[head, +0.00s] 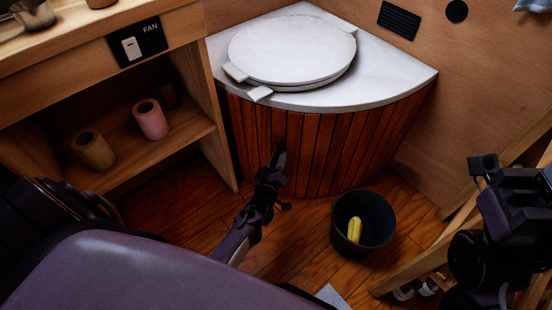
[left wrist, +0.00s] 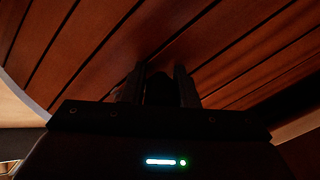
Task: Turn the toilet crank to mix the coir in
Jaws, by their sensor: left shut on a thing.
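The toilet is a corner unit with a curved front of reddish wood slats (head: 330,150) and a closed round white lid (head: 290,50) on a pale top. My left gripper (head: 279,157) is at the slatted front, below the lid. In the left wrist view its two dark fingers (left wrist: 160,80) are shut on a dark knob-like part, the crank handle (left wrist: 159,92), close against the slats. Most of the crank is hidden by the gripper and dark shadow. My right arm shows at the right edge, with its dark right gripper (head: 484,166) clear of the toilet; its fingers are unclear.
A dark bucket (head: 375,245) with a yellow item (head: 354,230) inside stands on the floor right of my left arm. A wooden ladder-like frame (head: 425,262) is at the right. At left, a shelf (head: 170,140) holds paper rolls, below a fan switch (head: 137,43).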

